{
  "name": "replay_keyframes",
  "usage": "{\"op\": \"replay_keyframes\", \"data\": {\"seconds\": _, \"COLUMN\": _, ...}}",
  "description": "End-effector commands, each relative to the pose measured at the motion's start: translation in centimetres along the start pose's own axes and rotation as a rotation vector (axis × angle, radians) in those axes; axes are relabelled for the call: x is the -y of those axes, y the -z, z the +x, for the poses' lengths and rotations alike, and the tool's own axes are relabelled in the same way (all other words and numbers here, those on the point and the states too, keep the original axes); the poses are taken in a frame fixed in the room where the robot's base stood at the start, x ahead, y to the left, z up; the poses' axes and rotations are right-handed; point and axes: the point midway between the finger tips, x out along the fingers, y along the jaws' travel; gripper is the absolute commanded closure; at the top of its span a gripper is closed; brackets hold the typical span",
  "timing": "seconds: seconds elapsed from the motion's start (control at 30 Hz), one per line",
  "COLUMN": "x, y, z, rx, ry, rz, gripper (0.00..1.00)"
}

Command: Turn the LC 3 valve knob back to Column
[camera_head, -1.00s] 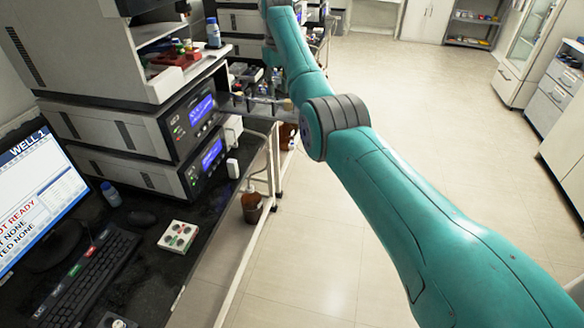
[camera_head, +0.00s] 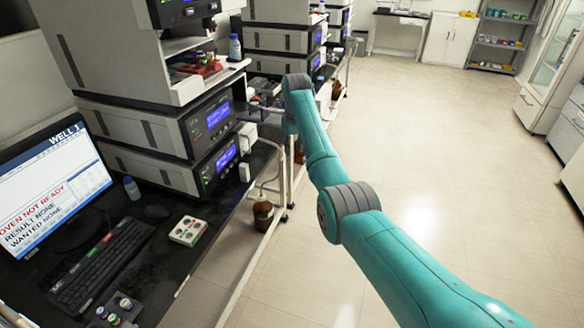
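I cannot make out the LC 3 valve knob or its Column mark. Instrument stacks line the bench on the left; the nearest stack (camera_head: 140,128) has two units with lit blue displays, and another stack (camera_head: 275,42) stands behind it. My teal arm reaches from the lower right to the bench edge beside the nearest stack. What looks like my gripper (camera_head: 264,110) is a small grey shape at the arm's far end, near that stack's right side. Its fingers are too small and partly hidden to read, and no held thing shows.
A monitor (camera_head: 50,190), a keyboard (camera_head: 103,262) and a small white box with round knobs (camera_head: 188,231) are on the black bench. A blue-capped bottle (camera_head: 234,47) stands on the nearest stack's shelf. A brown bottle (camera_head: 263,212) is below the bench edge. The floor at right is clear.

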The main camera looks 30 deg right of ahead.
Motion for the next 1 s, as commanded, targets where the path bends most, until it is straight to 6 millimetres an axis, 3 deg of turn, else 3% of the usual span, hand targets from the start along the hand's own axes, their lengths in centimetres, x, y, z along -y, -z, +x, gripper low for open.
{"op": "replay_keyframes", "data": {"seconds": 0.2, "x": 0.9, "y": -0.8, "z": 3.6, "rx": -0.03, "ry": -0.005, "rz": -0.003, "gripper": 0.66}}
{"op": "replay_keyframes", "data": {"seconds": 0.4, "x": 1.5, "y": -1.4, "z": 5.8, "rx": -0.052, "ry": -0.008, "rz": -0.005, "gripper": 0.66}}
{"op": "replay_keyframes", "data": {"seconds": 0.87, "x": 1.8, "y": -1.6, "z": 6.7, "rx": -0.064, "ry": -0.01, "rz": -0.005, "gripper": 0.66}}
{"op": "replay_keyframes", "data": {"seconds": 1.0, "x": 1.9, "y": -1.8, "z": 7.3, "rx": -0.065, "ry": -0.01, "rz": -0.006, "gripper": 0.4}}
